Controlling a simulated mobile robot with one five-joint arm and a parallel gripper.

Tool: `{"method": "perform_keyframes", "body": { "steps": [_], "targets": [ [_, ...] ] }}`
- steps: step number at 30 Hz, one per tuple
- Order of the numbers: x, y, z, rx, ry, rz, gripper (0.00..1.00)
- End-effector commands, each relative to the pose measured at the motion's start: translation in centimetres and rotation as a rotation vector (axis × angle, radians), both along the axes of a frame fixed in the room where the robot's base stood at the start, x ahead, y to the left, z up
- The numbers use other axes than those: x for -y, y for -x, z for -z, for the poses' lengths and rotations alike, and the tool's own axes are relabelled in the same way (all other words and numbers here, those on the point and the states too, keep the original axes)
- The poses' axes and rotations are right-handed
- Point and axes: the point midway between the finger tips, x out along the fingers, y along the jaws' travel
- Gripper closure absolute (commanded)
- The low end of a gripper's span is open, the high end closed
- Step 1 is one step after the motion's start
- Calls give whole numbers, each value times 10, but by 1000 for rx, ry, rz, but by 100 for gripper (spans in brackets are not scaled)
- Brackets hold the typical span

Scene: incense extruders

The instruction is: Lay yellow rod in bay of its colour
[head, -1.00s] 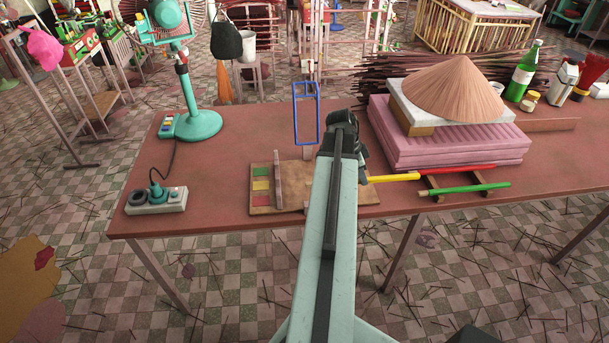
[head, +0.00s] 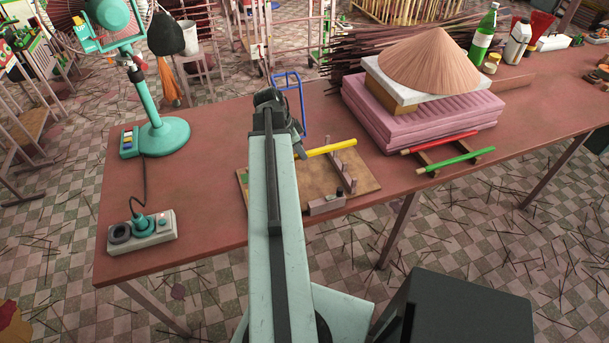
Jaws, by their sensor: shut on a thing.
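The yellow rod (head: 330,149) extends to the right from my gripper (head: 299,150), which is shut on its left end. The rod passes over the right part of a wooden board (head: 366,187) with upright grey-brown dividers (head: 347,165); I cannot tell how high above the board it is. My arm hides the board's middle and the coloured patches at its left side. A red rod (head: 440,142) and a green rod (head: 457,160) lie on a dark rack (head: 428,158) to the right.
A blue frame (head: 301,100) stands close behind my gripper. A pink stack (head: 418,118) with a conical hat (head: 430,60) is at the back right. A green fan (head: 158,135) and a power strip (head: 142,232) stand at the left of the table (head: 205,215).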

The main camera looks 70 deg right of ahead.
Motion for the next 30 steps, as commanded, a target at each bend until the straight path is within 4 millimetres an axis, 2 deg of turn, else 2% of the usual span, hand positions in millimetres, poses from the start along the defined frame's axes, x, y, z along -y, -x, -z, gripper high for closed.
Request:
{"method": "perform_keyframes", "body": {
  "steps": [5,7,11,19,21,26,30],
  "targets": [
    [7,11,-29,0,0,11,100],
    [8,14,-31,0,0,14,100],
    [9,17,-20,0,0,18,100],
    [10,19,35,0,0,22,100],
    [10,19,42,0,0,22,100],
    [10,19,40,0,0,22,100],
    [10,19,62,0,-1,22,100]
  ]
}}
